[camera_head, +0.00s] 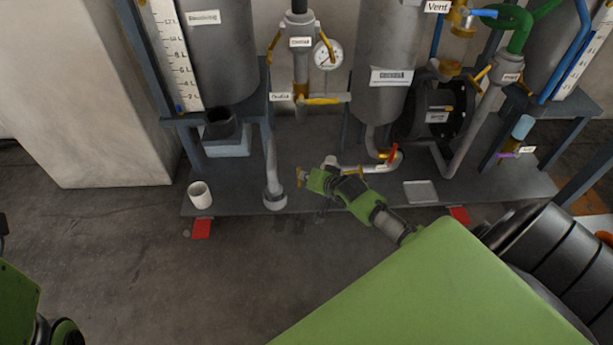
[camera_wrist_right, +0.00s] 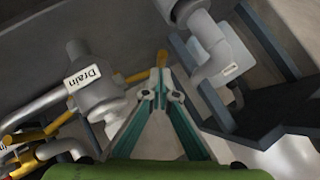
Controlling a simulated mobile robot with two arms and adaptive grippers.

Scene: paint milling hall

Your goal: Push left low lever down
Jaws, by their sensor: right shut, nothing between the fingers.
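Two red tabs stick out low at the front edge of the platform, a left one (camera_head: 201,229) and a right one (camera_head: 459,215). I cannot tell if the left one is the lever named. My right gripper (camera_head: 309,179) is shut and empty, low over the platform and well right of the left red tab. A small yellow piece (camera_head: 301,177) shows at its tips. Contact cannot be told. My left gripper is out of view.
A white cup (camera_head: 200,194) stands at the platform's left front. A grey pipe foot (camera_head: 274,197) stands between it and my right gripper. A red-handled valve (camera_head: 392,155) is behind my right arm. Tanks and pipes fill the back. The floor in front (camera_head: 150,270) is clear.

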